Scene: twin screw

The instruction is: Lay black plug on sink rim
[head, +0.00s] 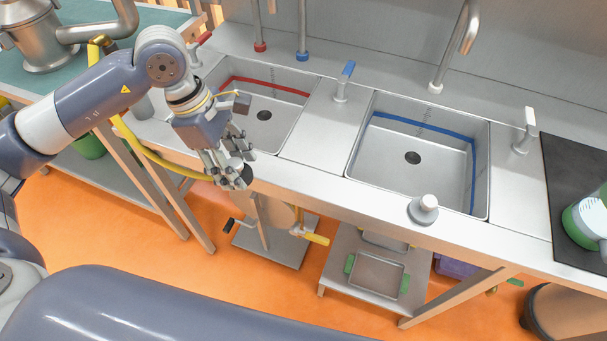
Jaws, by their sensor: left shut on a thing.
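My left gripper (232,178) hangs over the front edge of the counter, in front of the left sink (283,128). It is shut on the black plug (247,173), a small dark thing mostly hidden by the fingers. The sink rim (312,140) is bare steel between the left sink and the right sink (377,168). A grey plug with a pale knob (427,205) sits upright on the front rim of the right sink. My right gripper is not in view.
The left sink has a red band and a dark drain; the right has a blue band (425,127). Taps and levers (345,80) rise behind and beside them. A black mat (570,190) with a green-and-white container (585,220) lies at right. The front rim between the plugs is clear.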

